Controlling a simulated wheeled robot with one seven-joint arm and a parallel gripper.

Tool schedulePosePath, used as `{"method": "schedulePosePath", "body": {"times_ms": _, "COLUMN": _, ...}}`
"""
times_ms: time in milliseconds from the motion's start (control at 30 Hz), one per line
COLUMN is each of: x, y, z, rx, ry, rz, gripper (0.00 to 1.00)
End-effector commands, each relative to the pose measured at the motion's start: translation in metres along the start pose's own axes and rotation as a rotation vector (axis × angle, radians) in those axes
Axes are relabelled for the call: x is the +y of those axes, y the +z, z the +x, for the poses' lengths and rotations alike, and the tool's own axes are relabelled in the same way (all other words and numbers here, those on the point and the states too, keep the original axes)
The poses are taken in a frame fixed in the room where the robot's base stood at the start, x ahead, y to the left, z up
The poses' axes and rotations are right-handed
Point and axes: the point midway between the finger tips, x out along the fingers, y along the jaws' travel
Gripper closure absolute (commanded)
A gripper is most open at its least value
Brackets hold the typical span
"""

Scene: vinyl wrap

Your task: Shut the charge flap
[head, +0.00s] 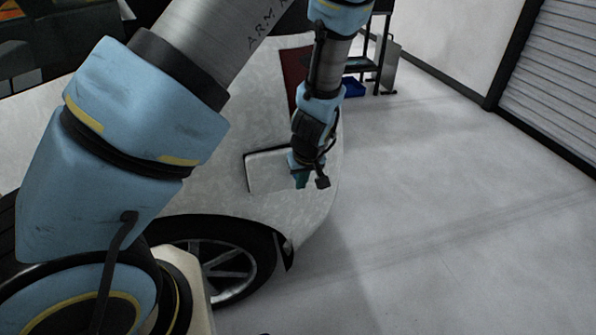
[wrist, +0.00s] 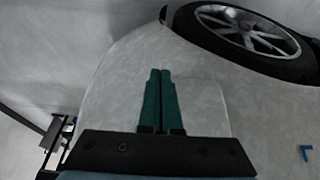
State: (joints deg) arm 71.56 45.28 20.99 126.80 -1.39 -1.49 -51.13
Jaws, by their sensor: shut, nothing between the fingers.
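The charge flap (head: 268,172) is a pale panel on the side of the white car, above and beyond the wheel. A dark gap runs along its upper and left edges in the head view. It lies close to the bodywork, but I cannot tell if it is fully flush. In the wrist view the flap (wrist: 204,104) shows to the right of the fingers, with a thin edge line. My gripper (head: 302,182) is at the flap's right part; its green fingers (wrist: 160,72) are together and empty, in front of the panel. Whether they touch it is unclear.
The car's wheel (head: 225,265) is below the flap, and it shows at top right in the wrist view (wrist: 250,35). A dark rack with a blue bin (head: 353,87) stands behind the car. The floor (head: 440,220) to the right is clear, up to a shutter (head: 555,80).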

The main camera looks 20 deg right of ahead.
Motion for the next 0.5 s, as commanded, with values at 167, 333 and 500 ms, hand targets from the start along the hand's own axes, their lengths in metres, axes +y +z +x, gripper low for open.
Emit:
{"method": "schedulePosePath", "body": {"times_ms": 167, "x": 0.000, "y": -0.024, "z": 0.006, "rx": 0.002, "ry": 0.001, "rz": -0.003, "gripper": 1.00}}
{"method": "schedulePosePath", "body": {"times_ms": 333, "x": 0.000, "y": -0.031, "z": 0.011, "rx": 0.002, "ry": 0.002, "rz": -0.002, "gripper": 1.00}}
{"method": "schedulePosePath", "body": {"times_ms": 500, "x": 0.000, "y": -0.031, "z": 0.012, "rx": 0.002, "ry": 0.002, "rz": -0.002, "gripper": 1.00}}
